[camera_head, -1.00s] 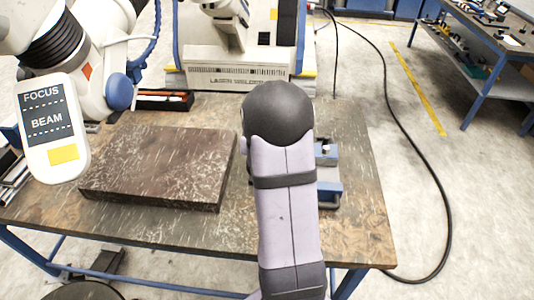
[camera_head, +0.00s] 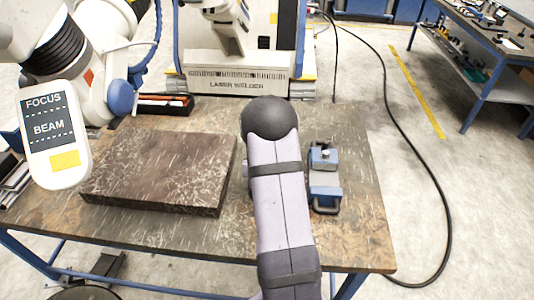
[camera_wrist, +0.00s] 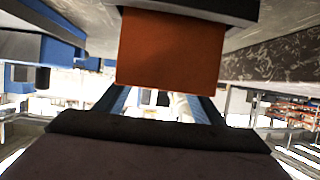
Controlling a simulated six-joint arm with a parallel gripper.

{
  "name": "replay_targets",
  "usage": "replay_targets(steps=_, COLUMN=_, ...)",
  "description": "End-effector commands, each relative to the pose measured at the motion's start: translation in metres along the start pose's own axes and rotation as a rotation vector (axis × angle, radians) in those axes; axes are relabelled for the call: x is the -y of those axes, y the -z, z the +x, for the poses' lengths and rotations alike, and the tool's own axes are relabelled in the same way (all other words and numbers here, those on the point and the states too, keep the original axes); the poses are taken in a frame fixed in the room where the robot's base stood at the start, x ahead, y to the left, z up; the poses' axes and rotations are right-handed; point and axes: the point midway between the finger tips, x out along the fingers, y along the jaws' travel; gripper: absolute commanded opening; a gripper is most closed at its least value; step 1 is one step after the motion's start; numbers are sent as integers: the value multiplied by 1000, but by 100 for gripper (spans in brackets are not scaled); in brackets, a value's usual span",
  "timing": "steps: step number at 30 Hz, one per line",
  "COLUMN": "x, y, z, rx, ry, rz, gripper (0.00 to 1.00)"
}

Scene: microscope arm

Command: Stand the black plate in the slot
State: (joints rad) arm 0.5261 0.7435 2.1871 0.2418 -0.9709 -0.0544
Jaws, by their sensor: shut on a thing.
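In the head view the grey-purple arm hides my gripper and whatever it holds. In the wrist view dark gripper parts (camera_wrist: 165,122) fill the bottom, with an orange-brown face (camera_wrist: 170,48) above them. A dark strip (camera_wrist: 205,8) crosses the top edge; I cannot tell whether it is the black plate or a finger. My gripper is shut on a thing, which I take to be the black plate. A blue and grey fixture (camera_head: 325,190) stands on the table right of the arm. Its slot cannot be made out clearly. Blue parts also show at left in the wrist view (camera_wrist: 40,28).
A thick dark stone slab (camera_head: 160,170) lies on the worn wooden table (camera_head: 355,225), left of the arm. A white FOCUS/BEAM panel (camera_head: 55,130) hangs at the left. An open tray (camera_head: 163,105) and the laser welder (camera_head: 250,82) are behind.

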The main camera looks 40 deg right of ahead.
Motion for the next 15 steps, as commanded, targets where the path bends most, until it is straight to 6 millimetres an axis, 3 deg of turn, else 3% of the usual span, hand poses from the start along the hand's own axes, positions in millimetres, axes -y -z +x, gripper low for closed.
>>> replay_targets(steps=15, x=0, y=-4, z=4, rx=-9, ry=1, rz=1, gripper=13)
